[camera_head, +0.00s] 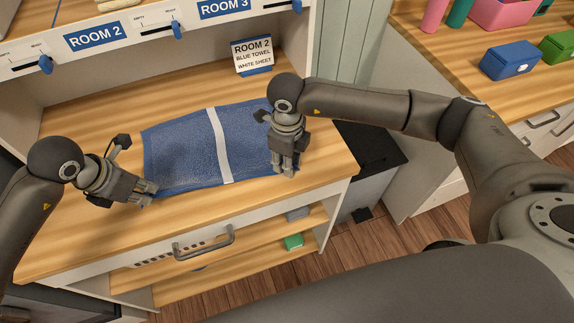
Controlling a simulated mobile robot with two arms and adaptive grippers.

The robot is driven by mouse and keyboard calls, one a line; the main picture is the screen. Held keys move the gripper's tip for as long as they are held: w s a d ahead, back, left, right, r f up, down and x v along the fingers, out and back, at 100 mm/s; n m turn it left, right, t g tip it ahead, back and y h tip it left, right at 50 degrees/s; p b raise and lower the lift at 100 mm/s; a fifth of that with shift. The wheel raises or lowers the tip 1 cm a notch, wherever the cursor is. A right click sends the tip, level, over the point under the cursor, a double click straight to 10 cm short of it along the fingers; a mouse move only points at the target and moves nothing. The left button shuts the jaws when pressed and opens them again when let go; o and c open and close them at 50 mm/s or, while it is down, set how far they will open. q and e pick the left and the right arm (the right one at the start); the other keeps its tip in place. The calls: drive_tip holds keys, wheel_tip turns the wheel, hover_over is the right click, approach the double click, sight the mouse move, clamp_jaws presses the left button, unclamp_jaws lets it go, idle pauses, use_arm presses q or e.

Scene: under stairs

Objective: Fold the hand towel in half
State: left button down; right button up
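The blue hand towel (178,155) lies flat and spread out on the wooden worktop, with a white stripe (219,147) running across its middle from back to front. My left gripper (149,190) is at the towel's front left corner, low over the worktop. My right gripper (286,172) points down at the towel's front right corner and hides that part of it. Whether the fingers of either gripper hold cloth is too small to tell.
A small sign (252,55) reading "Room 2, blue towel, white sheet" stands behind the towel. Shelf labels and blue sliders line the upper edge. A drawer handle (204,243) is below the front edge. A blue box (510,60) sits on the right counter.

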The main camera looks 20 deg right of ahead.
drive_tip(key=shift+f, duration=0.1)
clamp_jaws()
drive_tip(key=shift+r, duration=2.55)
